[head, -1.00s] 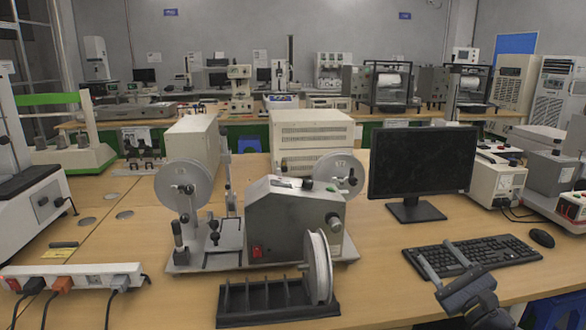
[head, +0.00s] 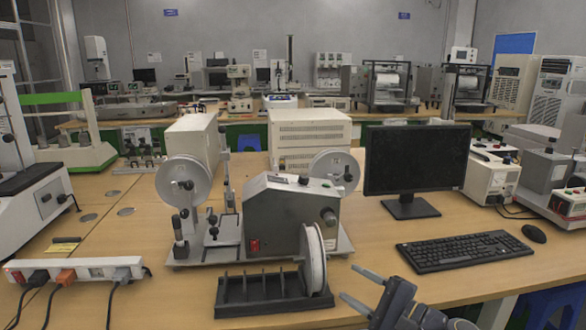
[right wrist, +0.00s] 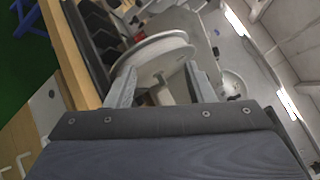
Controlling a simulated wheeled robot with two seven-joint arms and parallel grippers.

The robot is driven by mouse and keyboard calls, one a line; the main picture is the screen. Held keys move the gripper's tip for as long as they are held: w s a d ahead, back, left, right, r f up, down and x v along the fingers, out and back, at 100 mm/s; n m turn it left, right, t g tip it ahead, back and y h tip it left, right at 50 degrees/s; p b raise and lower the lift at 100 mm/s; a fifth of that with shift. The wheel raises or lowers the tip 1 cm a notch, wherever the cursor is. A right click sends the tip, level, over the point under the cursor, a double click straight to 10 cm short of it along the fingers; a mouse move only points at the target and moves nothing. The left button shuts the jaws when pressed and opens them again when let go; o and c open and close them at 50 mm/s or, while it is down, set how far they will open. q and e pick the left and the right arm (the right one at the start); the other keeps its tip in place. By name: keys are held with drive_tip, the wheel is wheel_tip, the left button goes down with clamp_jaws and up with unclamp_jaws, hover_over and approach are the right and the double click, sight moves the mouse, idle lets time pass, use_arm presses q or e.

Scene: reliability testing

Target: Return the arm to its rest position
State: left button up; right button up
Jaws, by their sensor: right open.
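My right gripper (head: 362,288) is at the lower right of the head view, in front of the keyboard and to the right of the black rack. Its two fingers are spread apart, with nothing between them. In the right wrist view the open fingers (right wrist: 160,88) point toward the white reel (right wrist: 160,55), with a gap between them. My left gripper is not in the head view.
The black slotted rack (head: 265,303) holds the white reel (head: 314,260) near the table's front edge. Behind it stands the grey reel machine (head: 285,220). A monitor (head: 415,160), keyboard (head: 467,251) and mouse (head: 534,233) are on the right. A power strip (head: 75,270) lies at left.

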drive_tip(key=s+a+f+n+g, duration=0.6)
drive_tip(key=a, duration=0.2)
drive_tip(key=s+d+f+n+g+h, duration=0.2)
drive_tip(key=s+f+n+g+h, duration=0.1)
drive_tip(key=s+f+n+h, duration=0.3)
drive_tip(key=s+d+r+n+t+h, duration=0.1)
drive_tip(key=s+d+r+h, duration=0.15)
drive_tip(key=s+d, duration=0.5)
drive_tip(key=s+d+r+t+h, duration=0.1)
drive_tip(key=s+d+r, duration=0.2)
drive_tip(key=s+d, duration=0.45)
wheel_tip(320, 180, up, 16)
drive_tip(key=s+a+p, duration=0.1)
drive_tip(key=p, duration=1.4)
drive_tip(key=shift+s+a+p, duration=0.25)
drive_tip(key=shift+a+p, duration=0.15)
